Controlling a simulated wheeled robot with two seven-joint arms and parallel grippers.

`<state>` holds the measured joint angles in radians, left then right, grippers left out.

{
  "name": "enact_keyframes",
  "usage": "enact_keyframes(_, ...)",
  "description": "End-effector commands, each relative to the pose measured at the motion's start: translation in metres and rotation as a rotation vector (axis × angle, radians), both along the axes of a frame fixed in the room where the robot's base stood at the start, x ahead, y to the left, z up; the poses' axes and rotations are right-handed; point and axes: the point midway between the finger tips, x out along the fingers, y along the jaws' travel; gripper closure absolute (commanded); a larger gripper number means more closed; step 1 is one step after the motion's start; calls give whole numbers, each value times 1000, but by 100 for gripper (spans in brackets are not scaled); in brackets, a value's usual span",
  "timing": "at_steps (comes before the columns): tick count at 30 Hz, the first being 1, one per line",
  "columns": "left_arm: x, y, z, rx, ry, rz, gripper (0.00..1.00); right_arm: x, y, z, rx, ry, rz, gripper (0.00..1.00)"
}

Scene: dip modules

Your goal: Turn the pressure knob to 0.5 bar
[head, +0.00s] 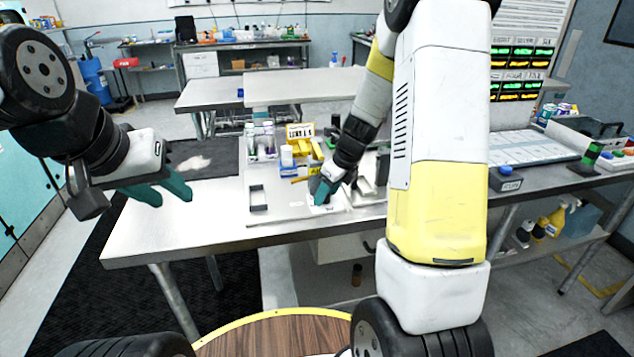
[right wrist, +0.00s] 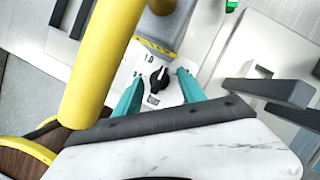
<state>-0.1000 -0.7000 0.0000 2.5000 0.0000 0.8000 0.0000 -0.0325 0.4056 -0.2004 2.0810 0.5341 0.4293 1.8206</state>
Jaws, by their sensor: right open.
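The black pressure knob (right wrist: 157,86) sits on a white panel (right wrist: 142,66) in the right wrist view. A mark that looks like 1.0 is printed beside it. The other marks are too small to read, and I cannot tell surely where the knob points. My right gripper (right wrist: 160,88) is open, with one teal finger on each side of the knob. Gaps seem to show between knob and fingers. In the head view my right gripper (head: 322,192) is over the bench and hides the knob. My left gripper (head: 166,190) is open and empty, above the bench's left end.
A thick yellow cylinder (right wrist: 103,60) stands close beside the right gripper. Dark grey bars (right wrist: 268,90) lie to its right. The bench's front left is clear.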

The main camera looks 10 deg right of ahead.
Motion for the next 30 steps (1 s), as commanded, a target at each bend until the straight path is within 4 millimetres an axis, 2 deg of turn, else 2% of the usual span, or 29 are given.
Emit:
enact_keyframes(3, 0, 0, 0, 0, 0, 0, 64, 0, 0, 0, 0, 0, 0, 52)
enact_keyframes(4, 0, 0, 0, 0, 0, 0, 64, 0, 0, 0, 0, 0, 0, 56)
enact_keyframes(9, 0, 0, 0, 0, 0, 0, 64, 0, 0, 1, 0, 0, 0, 90)
enact_keyframes(11, 0, 0, 0, 0, 0, 0, 64, 0, 0, 1, 0, -1, 0, 100)
enact_keyframes(16, 0, 0, 0, 0, 0, 0, 64, 1, -1, 1, -1, -1, 19, 100)
enact_keyframes(24, 0, 0, 0, 0, 0, 0, 64, 3, -2, 1, -1, -2, 240, 100)
enact_keyframes(30, 0, 0, 0, 0, 0, 0, 64, 2, -2, 1, 0, -2, 281, 100)
